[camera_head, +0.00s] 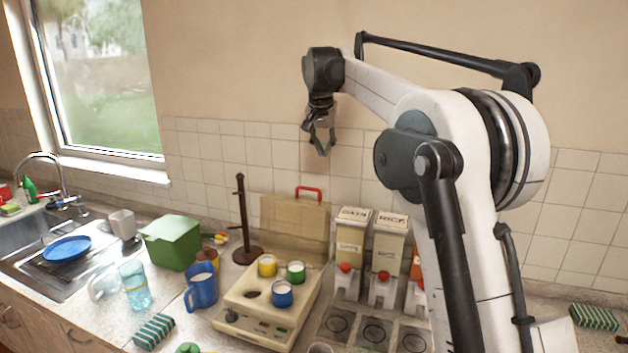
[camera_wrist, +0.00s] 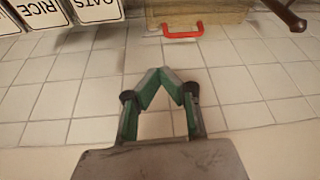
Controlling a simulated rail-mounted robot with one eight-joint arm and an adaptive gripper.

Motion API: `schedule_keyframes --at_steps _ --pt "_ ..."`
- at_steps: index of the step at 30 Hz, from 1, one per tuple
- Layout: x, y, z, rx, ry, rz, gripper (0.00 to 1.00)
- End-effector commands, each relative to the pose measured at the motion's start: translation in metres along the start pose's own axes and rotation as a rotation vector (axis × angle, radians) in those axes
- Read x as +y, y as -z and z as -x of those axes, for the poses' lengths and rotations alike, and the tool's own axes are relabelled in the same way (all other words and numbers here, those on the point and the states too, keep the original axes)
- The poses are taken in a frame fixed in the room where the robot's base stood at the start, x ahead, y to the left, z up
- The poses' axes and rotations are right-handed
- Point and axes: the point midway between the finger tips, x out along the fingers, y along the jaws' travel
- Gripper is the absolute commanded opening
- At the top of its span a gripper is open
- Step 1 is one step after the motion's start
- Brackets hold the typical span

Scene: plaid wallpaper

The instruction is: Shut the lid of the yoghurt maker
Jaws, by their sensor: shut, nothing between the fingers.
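The yoghurt maker (camera_head: 247,325) is a cream box on the counter with several jars in its top. A yellow jar (camera_head: 267,266), a green jar (camera_head: 295,272) and a blue jar (camera_head: 282,295) stand in it, beside an empty round hole. Its translucent tan lid (camera_head: 283,222) stands raised at the back, with a red handle (camera_head: 308,190) on its upper edge. The handle also shows at the top of the wrist view (camera_wrist: 183,31). My gripper (camera_head: 324,153) is shut and empty, above the lid and apart from it, in front of the wall. Its fingertips meet in the wrist view (camera_wrist: 166,72).
A dark wooden stand (camera_head: 246,222) rises just left of the lid. Oats (camera_head: 351,243) and rice (camera_head: 388,250) dispensers stand close on the right. A blue mug (camera_head: 202,287), a green box (camera_head: 172,241) and a glass (camera_head: 136,285) are left. Space above the jars is clear.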

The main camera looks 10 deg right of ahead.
Motion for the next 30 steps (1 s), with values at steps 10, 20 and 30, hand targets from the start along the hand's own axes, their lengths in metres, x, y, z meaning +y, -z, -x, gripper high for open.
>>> schedule_keyframes --at_steps 10,20,30 --pt "-0.027 0.048 -0.054 -0.032 -0.050 -0.081 0.00" --pt "-0.031 0.055 -0.077 -0.040 -0.066 -0.106 0.00" --pt "-0.028 0.052 -0.129 -0.040 -0.065 -0.105 0.00"
